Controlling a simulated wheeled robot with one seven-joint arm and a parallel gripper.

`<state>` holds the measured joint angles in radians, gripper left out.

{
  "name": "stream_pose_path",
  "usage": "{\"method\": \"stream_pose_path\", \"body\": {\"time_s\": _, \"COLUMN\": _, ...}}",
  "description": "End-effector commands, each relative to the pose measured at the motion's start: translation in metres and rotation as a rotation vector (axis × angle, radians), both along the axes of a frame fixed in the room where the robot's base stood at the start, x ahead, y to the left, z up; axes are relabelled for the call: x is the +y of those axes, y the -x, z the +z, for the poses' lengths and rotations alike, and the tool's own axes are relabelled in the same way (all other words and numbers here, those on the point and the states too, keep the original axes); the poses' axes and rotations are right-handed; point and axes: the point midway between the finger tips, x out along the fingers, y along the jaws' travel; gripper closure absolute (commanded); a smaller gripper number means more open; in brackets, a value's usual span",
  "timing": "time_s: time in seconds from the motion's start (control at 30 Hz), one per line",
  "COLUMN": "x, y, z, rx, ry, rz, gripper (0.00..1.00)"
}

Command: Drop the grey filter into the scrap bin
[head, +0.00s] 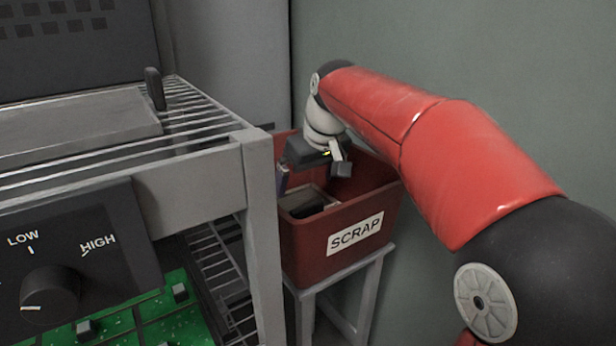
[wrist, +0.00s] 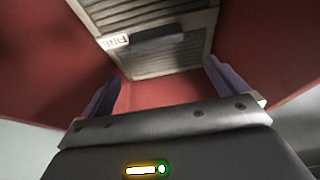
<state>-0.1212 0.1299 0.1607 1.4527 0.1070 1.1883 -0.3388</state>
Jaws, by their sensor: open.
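The red scrap bin (head: 305,247), labelled SCRAP, stands on a stand right of the rack. Its red walls (wrist: 40,70) surround the wrist view. The grey filter (head: 300,198) lies inside the bin, partly hidden by the front wall and my gripper. In the wrist view the filter (wrist: 175,62) shows ridged slats, a dark bar across it and a small white label. My gripper (head: 312,173) is over the bin's mouth, pointing down into it. In the wrist view its purple-padded fingers (wrist: 160,85) are spread wide, with nothing held between them; the filter lies beyond them.
A grey metal rack (head: 258,200) stands close to the left of the bin, its post near the rim. A control panel with a LOW–HIGH knob (head: 50,292) and green boards (head: 190,327) are at lower left. A wall is behind the bin.

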Motion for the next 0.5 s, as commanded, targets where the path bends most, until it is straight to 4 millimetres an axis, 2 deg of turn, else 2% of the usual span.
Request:
{"method": "stream_pose_path", "body": {"time_s": 0.17, "x": -0.003, "y": 0.004, "z": 0.015, "rx": -0.002, "ry": 0.0, "rz": 0.0, "gripper": 0.02}}
{"method": "stream_pose_path", "body": {"time_s": 0.3, "x": -0.008, "y": 0.012, "z": 0.039, "rx": -0.004, "ry": -0.001, "rz": -0.001, "gripper": 0.02}}
{"method": "stream_pose_path", "body": {"time_s": 0.5, "x": -0.015, "y": 0.021, "z": 0.065, "rx": -0.002, "ry": 0.0, "rz": 0.001, "gripper": 0.02}}
